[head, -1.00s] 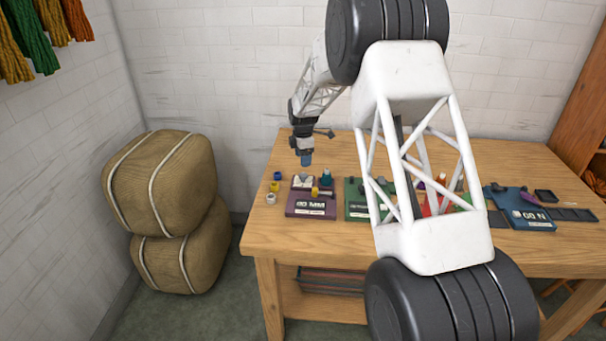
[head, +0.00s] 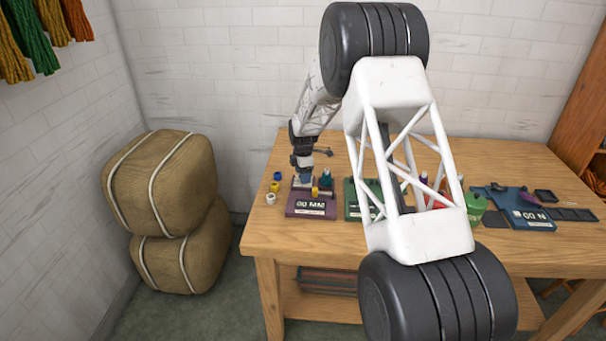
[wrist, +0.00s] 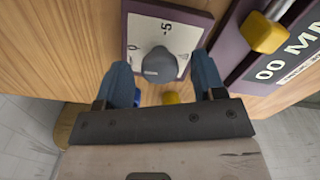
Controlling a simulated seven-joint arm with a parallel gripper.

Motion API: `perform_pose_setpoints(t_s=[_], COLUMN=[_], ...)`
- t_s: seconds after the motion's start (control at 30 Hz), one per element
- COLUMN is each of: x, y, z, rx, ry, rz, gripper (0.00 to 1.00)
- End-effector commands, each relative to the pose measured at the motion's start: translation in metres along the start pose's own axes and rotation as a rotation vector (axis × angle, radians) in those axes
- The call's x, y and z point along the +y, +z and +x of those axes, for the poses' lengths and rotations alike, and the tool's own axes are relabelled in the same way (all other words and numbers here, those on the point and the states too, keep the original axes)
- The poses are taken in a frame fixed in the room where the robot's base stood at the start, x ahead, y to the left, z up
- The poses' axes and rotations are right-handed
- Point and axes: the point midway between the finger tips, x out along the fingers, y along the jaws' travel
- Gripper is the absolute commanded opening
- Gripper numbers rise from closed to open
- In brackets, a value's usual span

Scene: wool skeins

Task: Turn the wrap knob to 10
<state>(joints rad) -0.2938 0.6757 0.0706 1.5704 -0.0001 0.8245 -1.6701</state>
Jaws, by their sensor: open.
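A grey round knob (wrist: 158,64) stands on a white dial plate (wrist: 150,32) with a "-5" mark in the wrist view. The rest of the scale is hidden or out of view. The dial sits on a purple device (head: 311,204) whose display reads "00 MM". My gripper (wrist: 162,66) is open, with one blue finger on each side of the knob. A gap shows between each finger and the knob, and I cannot tell contact. In the head view my gripper (head: 304,182) is down at the dial, largely hiding the knob.
A yellow-tipped lever (wrist: 265,33) is on the purple device, right of the dial. Small blue (head: 277,175), yellow (head: 276,187) and white (head: 271,198) pieces stand left of it. A green device (head: 357,200) is to the right, partly behind my arm. A blue device (head: 524,208) lies farther right.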

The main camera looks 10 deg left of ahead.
Motion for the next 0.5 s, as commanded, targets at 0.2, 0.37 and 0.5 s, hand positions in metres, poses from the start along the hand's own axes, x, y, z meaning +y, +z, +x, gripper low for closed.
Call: perform_pose_setpoints(t_s=[0.2, 0.37, 0.5], x=[-0.0001, -0.0001, -0.0001], y=[0.0000, 0.0000, -0.0001], z=[0.0000, 0.0000, 0.0000], rx=[0.000, 0.000, 0.000], ry=[0.000, 0.000, 0.000], rz=[0.000, 0.000, 0.000], gripper=[0.57, 0.32, 0.14])
